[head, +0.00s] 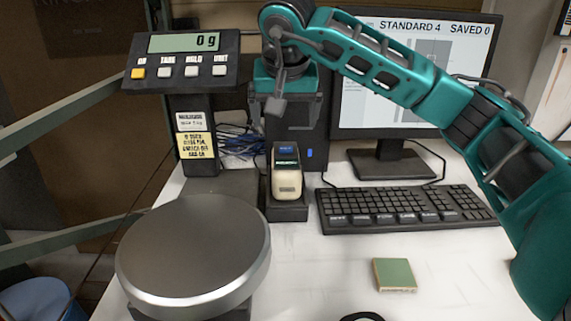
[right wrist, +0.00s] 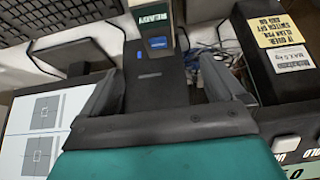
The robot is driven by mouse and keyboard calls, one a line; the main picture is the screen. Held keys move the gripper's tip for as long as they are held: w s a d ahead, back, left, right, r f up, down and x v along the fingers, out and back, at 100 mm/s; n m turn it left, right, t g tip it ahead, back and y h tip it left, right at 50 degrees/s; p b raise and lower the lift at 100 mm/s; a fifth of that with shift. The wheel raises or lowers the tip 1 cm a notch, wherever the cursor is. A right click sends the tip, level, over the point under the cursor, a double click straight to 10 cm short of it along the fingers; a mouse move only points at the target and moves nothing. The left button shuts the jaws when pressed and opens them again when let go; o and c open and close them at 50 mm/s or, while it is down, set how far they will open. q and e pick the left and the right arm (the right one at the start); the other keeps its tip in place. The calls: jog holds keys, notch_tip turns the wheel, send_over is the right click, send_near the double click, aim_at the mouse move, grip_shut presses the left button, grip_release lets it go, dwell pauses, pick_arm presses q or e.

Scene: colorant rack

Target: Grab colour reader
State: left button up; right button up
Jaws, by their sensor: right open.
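The colour reader (head: 287,172) is a small cream and black device with a blue-lit screen, standing upright in a black dock (head: 287,211) on the white table. Its screen end also shows at the top of the right wrist view (right wrist: 158,20), with the word READY. My right gripper (head: 288,108) is open and empty, above and behind the reader in the head view. In the right wrist view its two grey fingers (right wrist: 158,72) are spread apart, with the reader beyond the tips. My left gripper is not in view.
A scale with a round metal pan (head: 195,250) and a display (head: 184,43) reading 0 g stands left. A black computer tower (head: 311,130) stands behind the reader. A keyboard (head: 405,206) and monitor (head: 400,110) are right. A green-topped block (head: 394,275) lies in front.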

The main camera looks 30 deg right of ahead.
aim_at(286, 151)
jog(key=x, duration=0.7)
jog(key=shift+f, duration=0.15)
jog(key=x, duration=0.5)
jog(key=shift+s+f, duration=0.15)
jog(key=shift+s, duration=0.05)
jog(key=c, duration=1.5)
jog(key=shift+c, duration=0.5)
